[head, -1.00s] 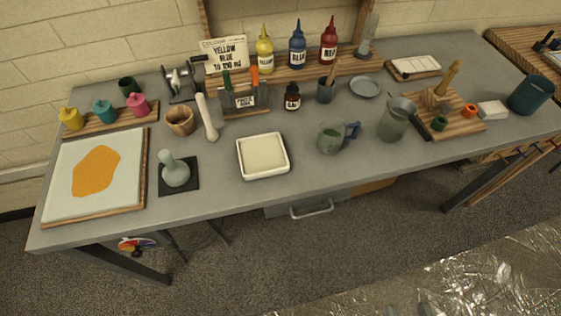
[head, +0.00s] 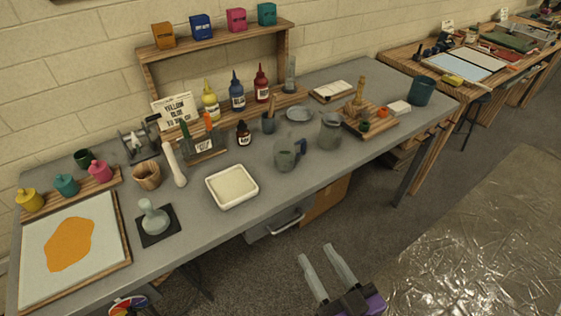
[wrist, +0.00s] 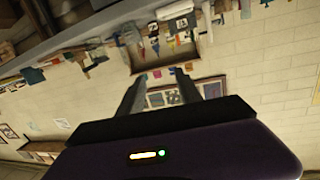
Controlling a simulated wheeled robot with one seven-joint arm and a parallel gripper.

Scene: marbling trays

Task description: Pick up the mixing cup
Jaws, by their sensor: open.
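A translucent grey-green cup with a blue handle (head: 286,154), which looks like the mixing cup, stands upright near the front edge of the grey table (head: 240,229). A taller grey jug (head: 330,132) stands just behind it to the right. My gripper (head: 315,252) is open and empty, in front of the table, below and apart from the cup in the head view. In the wrist view my gripper (wrist: 158,78) points at the wall and shelf area. I cannot make out the cup there.
A white tray (head: 232,200) sits left of the cup. A small dark bottle (head: 244,133) and a dark brush pot (head: 269,123) stand behind it. A wooden board (head: 381,123) with small items lies to the right. A strip of table in front of the cup is clear.

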